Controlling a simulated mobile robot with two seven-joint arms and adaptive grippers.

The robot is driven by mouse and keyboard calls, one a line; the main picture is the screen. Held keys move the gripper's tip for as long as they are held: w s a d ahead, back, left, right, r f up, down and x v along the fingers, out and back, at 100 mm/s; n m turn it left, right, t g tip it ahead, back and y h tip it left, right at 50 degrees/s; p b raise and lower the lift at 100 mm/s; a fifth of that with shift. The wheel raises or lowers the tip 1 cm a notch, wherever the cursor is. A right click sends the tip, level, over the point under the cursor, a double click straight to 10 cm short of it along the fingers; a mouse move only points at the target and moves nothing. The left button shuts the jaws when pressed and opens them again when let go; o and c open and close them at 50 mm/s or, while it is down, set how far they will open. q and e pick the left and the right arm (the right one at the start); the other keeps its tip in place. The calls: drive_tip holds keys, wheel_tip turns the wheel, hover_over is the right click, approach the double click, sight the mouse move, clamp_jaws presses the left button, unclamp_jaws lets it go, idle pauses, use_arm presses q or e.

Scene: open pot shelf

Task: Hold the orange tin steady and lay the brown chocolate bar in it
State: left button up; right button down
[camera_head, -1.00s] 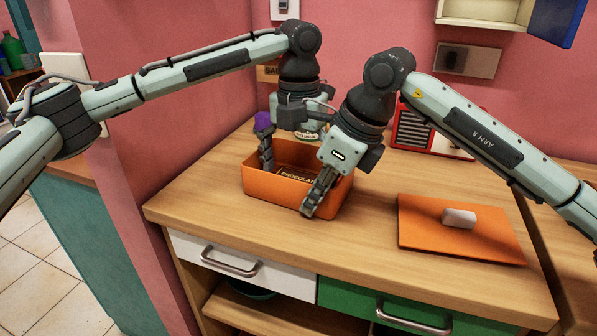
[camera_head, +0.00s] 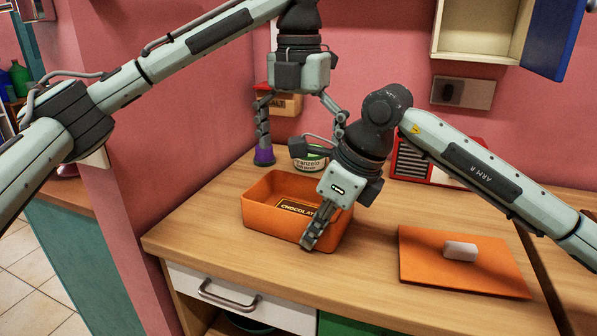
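The orange tin (camera_head: 263,222) stands lidless on the wooden counter. The brown chocolate bar (camera_head: 296,207), with its name on it, lies inside the tin; part of it is hidden behind the front wall and my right gripper. My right gripper (camera_head: 309,240) is at the tin's front right, its fingers closed over the front wall; the inner finger is hard to see. My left gripper (camera_head: 300,138) is above and behind the tin, its fingers spread wide with nothing between them.
An orange lid (camera_head: 425,262) with a white handle lies on the counter at the right. A purple item (camera_head: 264,156), a labelled jar (camera_head: 306,160), a salt box (camera_head: 286,103) and a red slatted box (camera_head: 411,160) are behind. An open cabinet (camera_head: 478,30) hangs at top right.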

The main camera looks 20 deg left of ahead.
use_arm(q)
drive_tip(key=shift+r, duration=0.35)
use_arm(e)
drive_tip(key=c, duration=1.6)
unclamp_jaws()
drive_tip(key=shift+c, duration=0.2)
drive_tip(key=shift+r, duration=0.1)
drive_tip(key=v, duration=1.2)
